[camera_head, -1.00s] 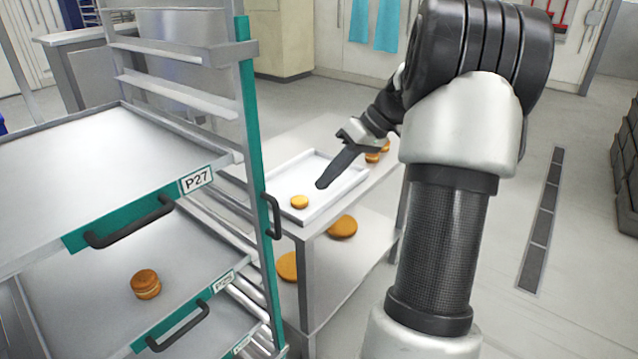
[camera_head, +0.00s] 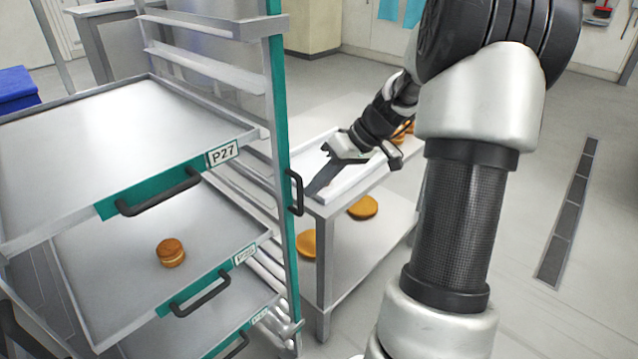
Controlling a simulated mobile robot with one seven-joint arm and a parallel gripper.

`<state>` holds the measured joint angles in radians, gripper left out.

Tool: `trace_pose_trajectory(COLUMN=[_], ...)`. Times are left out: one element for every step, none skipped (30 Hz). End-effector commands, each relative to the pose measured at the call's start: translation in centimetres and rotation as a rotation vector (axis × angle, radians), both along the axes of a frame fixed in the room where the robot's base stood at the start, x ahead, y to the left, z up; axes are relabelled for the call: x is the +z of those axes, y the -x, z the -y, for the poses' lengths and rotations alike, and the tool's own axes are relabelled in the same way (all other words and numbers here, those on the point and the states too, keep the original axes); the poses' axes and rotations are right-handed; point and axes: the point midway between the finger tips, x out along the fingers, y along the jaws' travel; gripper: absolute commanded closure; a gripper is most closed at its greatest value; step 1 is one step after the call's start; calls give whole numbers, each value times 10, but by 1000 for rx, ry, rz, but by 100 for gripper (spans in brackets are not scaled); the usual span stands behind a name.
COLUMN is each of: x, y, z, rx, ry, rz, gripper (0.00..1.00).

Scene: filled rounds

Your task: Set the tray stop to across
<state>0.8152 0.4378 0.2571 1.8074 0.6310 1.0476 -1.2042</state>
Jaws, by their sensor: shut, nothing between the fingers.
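A tall metal tray rack fills the left side, with a teal front post (camera_head: 276,100). A black upright handle (camera_head: 296,192) is fixed to this post. A small metal piece (camera_head: 290,330) shows near the post's lower end. I cannot tell for certain which part is the tray stop or how it is set. My gripper (camera_head: 312,190) is shut and empty. Its dark fingers point down-left over the small tray, and their tips appear just right of the black handle. I cannot tell whether they touch it.
The rack holds a top tray labelled P27 (camera_head: 160,125) and lower trays, one with a filled round (camera_head: 171,253). A metal table (camera_head: 335,245) right of the rack bears a white tray (camera_head: 345,188) and rounds on its lower shelf (camera_head: 362,207). Open floor lies right.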

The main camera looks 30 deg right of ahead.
Motion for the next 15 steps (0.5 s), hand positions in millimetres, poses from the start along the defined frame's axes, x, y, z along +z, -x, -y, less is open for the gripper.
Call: trace_pose_trajectory(x=[0,0,-1,-2,-2,-4,-5,-5,-5,-5,-4,-3,-3,-2,-2], y=[0,0,1,1,3,5,7,10,13,15,17,18,19,20,21], z=[0,0,-2,-5,-9,-16,-22,-28,-36,-42,-47,-52,-55,-57,-59], rx=[0,0,1,2,2,2,3,5,6,7,8,7,6,4,3], ry=[0,0,0,1,2,1,1,1,0,0,-1,-1,-2,-2,-3], rz=[0,0,1,1,2,2,2,2,1,1,0,0,0,-1,-2], gripper=[100,100,100,100,100,100,100,100,100,100,100,100,100,100,100])
